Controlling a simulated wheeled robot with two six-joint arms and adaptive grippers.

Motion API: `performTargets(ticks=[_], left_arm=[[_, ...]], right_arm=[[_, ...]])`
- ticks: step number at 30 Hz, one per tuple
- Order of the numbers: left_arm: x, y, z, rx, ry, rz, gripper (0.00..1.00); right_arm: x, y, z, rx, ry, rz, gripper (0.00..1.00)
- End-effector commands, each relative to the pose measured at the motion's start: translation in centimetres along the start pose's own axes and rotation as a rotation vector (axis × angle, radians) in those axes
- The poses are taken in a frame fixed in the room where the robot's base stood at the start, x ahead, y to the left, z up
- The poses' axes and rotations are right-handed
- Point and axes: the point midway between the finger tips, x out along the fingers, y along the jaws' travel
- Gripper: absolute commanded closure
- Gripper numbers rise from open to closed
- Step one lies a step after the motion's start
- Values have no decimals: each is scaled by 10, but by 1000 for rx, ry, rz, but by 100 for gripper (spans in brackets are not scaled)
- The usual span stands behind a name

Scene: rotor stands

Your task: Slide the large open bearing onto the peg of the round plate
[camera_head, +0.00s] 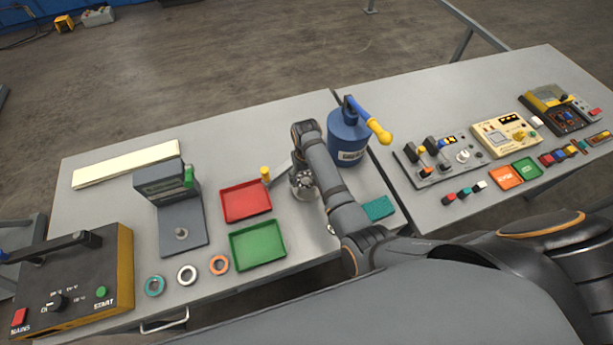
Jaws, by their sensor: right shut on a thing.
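My right gripper (302,184) hangs below the wrist of my right arm, low over the left table, right of the red tray. It is shut on a small silvery part. My forearm covers much of this spot, so I cannot tell whether the part is the large open bearing or whether a round plate with a peg lies under it. A silver ring (187,274) lies flat on the table between a teal ring (155,285) and an orange ring (219,265). My left gripper is out of view.
A red tray (246,217) and a green tray (284,246) stand left of my arm. A yellow-topped post (265,173) is close to the gripper. A blue canister (347,146) stands behind my forearm. A grey stand (183,226) and a control box (122,250) are further left.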

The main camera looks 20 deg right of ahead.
Motion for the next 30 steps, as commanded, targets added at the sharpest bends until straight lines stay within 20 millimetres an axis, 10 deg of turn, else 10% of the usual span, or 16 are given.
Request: performTargets(ticks=[30], left_arm=[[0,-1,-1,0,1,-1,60]], right_arm=[[9,0,-1,0,2,1,60]])
